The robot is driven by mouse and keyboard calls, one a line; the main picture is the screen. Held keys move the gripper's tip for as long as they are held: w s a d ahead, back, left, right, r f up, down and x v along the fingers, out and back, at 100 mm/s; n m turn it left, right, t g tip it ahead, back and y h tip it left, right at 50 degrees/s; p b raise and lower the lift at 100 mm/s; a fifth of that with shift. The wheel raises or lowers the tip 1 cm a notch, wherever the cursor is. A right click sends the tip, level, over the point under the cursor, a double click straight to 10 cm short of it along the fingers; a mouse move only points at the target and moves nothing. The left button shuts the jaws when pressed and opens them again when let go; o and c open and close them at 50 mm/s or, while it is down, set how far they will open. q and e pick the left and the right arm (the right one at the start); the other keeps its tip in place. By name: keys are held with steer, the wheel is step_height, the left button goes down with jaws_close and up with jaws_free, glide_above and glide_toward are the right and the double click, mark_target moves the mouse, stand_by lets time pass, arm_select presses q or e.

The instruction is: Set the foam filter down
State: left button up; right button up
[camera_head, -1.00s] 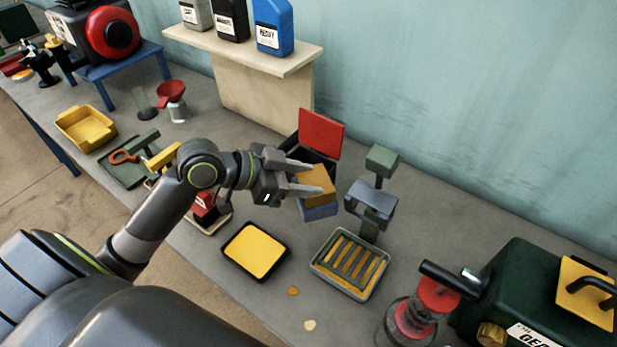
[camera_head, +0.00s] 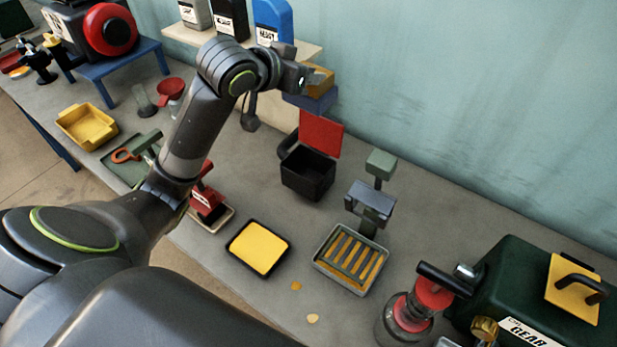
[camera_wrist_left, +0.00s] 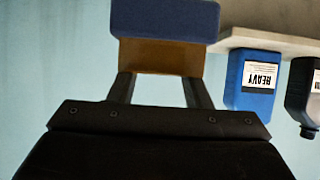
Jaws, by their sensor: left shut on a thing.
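The foam filter is a block with an ochre layer (camera_head: 320,80) and a blue layer (camera_head: 312,100). My left gripper (camera_head: 303,79) is shut on it and holds it up in the air near the right end of the shelf. In the left wrist view the fingers (camera_wrist_left: 160,92) grip the ochre part (camera_wrist_left: 160,57), and the blue part (camera_wrist_left: 165,18) is beyond it. The block touches nothing but the gripper as far as I can see. My right gripper is not in view.
A black bin (camera_head: 308,178) with a raised red lid (camera_head: 321,132) stands on the bench. A slotted tray (camera_head: 322,263), a black-rimmed yellow pan (camera_head: 259,248) and a grey-green stand (camera_head: 371,200) are nearby. Bottles, including a blue one (camera_head: 273,20), stand on the shelf (camera_head: 180,34).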

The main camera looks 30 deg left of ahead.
arm_select(q)
steer(key=shift+w+a+r+y, duration=0.1)
steer(key=shift+r+y, duration=0.2)
steer(key=shift+a+f, duration=0.1)
steer(key=shift+f, duration=0.2)
step_height(320, 180, down, 27)
steer(key=shift+r+p, duration=0.1)
steer(key=shift+p, duration=0.75)
steer(key=shift+f, duration=0.2)
steer(key=shift+f, duration=0.1)
steer(key=o, duration=1.3)
steer(key=shift+o, duration=0.2)
